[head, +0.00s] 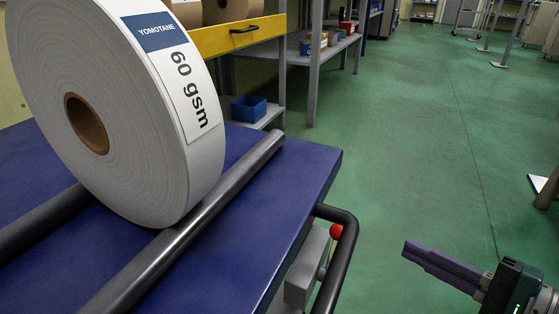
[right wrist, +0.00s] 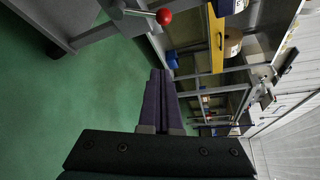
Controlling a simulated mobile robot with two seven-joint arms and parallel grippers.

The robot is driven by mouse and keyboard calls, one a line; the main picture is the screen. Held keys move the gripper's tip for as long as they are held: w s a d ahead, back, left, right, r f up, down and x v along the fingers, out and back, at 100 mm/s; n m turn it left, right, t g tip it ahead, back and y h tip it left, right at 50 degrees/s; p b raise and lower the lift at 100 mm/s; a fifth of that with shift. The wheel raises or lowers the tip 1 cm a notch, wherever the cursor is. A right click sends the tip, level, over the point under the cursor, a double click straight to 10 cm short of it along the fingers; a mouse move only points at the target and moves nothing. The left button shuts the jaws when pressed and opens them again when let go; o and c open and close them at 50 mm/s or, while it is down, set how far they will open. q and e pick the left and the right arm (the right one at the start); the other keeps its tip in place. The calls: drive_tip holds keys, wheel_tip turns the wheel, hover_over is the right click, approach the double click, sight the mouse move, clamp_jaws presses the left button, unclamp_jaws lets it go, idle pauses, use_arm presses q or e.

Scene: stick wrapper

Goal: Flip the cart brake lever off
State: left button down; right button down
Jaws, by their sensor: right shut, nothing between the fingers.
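The blue-topped cart (head: 265,215) fills the left of the head view. Its brake lever ends in a red ball knob (head: 336,230), beside a grey box (head: 307,266) under the cart's right edge. The black handle bar hides part of the lever. In the right wrist view the red knob (right wrist: 164,16) sits on a short metal rod at the top. My right gripper (head: 406,250) is shut and empty, to the right of the knob and apart from it. Its purple fingers (right wrist: 160,73) lie together in the right wrist view. My left gripper is not in view.
A large paper roll (head: 120,130) rests on two dark bars on the cart. The black handle bar (head: 349,245) curves around close to the knob. A shelf (head: 315,70) with bins stands behind. The green floor (head: 420,140) to the right is open.

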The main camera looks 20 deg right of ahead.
drive_tip(key=w+a+b, duration=0.4)
drive_tip(key=w+a, duration=0.1)
drive_tip(key=w, duration=0.2)
drive_tip(key=shift+w+a+f, duration=0.15)
drive_tip(key=shift+w+a, duration=0.05)
drive_tip(key=shift+a, duration=0.05)
idle(0.4)
drive_tip(key=shift+s+a+r+n+t, duration=0.25)
drive_tip(key=shift+r+n+t, duration=0.1)
drive_tip(key=shift+n, duration=0.25)
drive_tip(key=s+a+n+t, duration=0.3)
drive_tip(key=s+a+n, duration=0.1)
drive_tip(key=a+n, duration=0.1)
drive_tip(key=shift+r, duration=0.4)
idle(0.7)
drive_tip(key=shift+s+a+p, duration=0.1)
drive_tip(key=shift+s+p, duration=0.05)
drive_tip(key=shift+p, duration=0.15)
